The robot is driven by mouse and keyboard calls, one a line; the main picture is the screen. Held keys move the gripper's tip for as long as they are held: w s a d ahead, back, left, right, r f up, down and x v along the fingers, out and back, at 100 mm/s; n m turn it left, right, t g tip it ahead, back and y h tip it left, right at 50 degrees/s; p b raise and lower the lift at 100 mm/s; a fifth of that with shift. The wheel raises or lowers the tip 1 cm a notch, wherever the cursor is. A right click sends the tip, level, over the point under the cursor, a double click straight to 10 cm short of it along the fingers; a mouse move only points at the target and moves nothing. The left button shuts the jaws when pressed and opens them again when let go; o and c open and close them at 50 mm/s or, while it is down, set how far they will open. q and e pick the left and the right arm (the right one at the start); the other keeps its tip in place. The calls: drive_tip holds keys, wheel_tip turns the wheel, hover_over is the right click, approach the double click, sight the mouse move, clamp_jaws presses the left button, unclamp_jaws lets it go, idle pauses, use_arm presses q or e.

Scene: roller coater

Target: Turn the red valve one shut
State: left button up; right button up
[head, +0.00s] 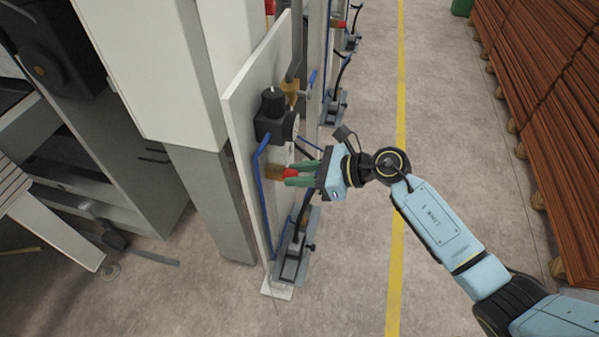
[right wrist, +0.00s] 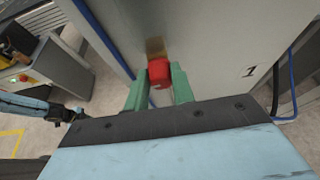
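The red valve (right wrist: 159,72) is a small red block-like handle on a brass-coloured fitting on the upright panel. In the head view the red valve (head: 289,172) sits low on the panel's right face, partly hidden by my right gripper. My right gripper (head: 300,174) has green fingers, one on each side of the handle. In the right wrist view the fingers of the right gripper (right wrist: 160,88) stand close against the handle's left and right sides, with no clear gap. The handle's turn angle is hard to read. My left gripper does not show clearly in either view.
The pale panel (head: 246,120) carries a black regulator with a gauge (head: 275,117) above the valve. Blue hoses (head: 263,190) run along it. A grey stand with clamps (head: 295,255) is below. Brown stacked boards (head: 550,110) stand right. The floor between is clear.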

drive_tip(key=shift+c, duration=0.6)
drive_tip(key=shift+w+m+g+y+b, duration=0.1)
drive_tip(key=shift+m+g+y+b, duration=0.25)
drive_tip(key=shift+m+g, duration=0.5)
drive_tip(key=o, duration=1)
drive_tip(key=b+v, duration=0.2)
drive_tip(key=v, duration=1.1)
drive_tip(key=shift+d+r, duration=0.1)
drive_tip(key=shift+d, duration=0.05)
